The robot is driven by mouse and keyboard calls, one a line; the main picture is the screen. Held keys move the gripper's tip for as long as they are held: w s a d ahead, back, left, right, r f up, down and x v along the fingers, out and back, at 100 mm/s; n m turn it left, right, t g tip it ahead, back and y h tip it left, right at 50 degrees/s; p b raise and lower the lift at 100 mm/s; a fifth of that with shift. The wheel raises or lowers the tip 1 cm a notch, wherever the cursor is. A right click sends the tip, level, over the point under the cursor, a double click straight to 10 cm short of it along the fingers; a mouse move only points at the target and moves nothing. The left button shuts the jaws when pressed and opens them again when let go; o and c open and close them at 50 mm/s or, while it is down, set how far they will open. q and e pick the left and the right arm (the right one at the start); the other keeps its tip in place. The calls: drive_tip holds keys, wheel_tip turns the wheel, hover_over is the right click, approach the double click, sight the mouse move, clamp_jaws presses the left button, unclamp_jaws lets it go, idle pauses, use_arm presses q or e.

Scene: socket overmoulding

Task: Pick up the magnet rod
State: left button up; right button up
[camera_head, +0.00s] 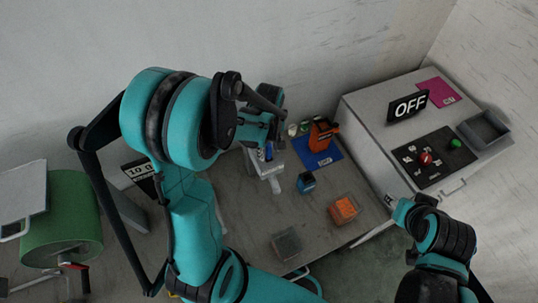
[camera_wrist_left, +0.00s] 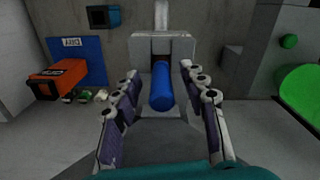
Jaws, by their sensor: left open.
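A blue cylinder, which looks like the magnet rod (camera_wrist_left: 161,88), rests in a pale grey holder (camera_wrist_left: 178,48) in the left wrist view. My left gripper (camera_wrist_left: 159,72) is open, with one finger on each side of the rod and gaps between. In the head view, my left gripper (camera_head: 266,141) is over the holder (camera_head: 268,184), and only a small bit of blue shows beneath it. My right gripper (camera_head: 396,204) is at the lower right, away from the rod; its jaws are too small to read.
A blue mat (camera_head: 332,153) carries an orange object (camera_head: 322,133). A dark blue box (camera_head: 306,181), an orange-filled container (camera_head: 343,209) and a grey container (camera_head: 287,244) stand on the table. A white cabinet (camera_head: 369,114) with an OFF sign (camera_head: 407,106) stands right. A green drum (camera_head: 62,215) is left.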

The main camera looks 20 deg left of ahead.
use_arm(q)
drive_tip(key=shift+f, duration=0.35)
drive_tip(key=shift+s, duration=0.1)
clamp_jaws()
drive_tip(key=shift+r, duration=0.1)
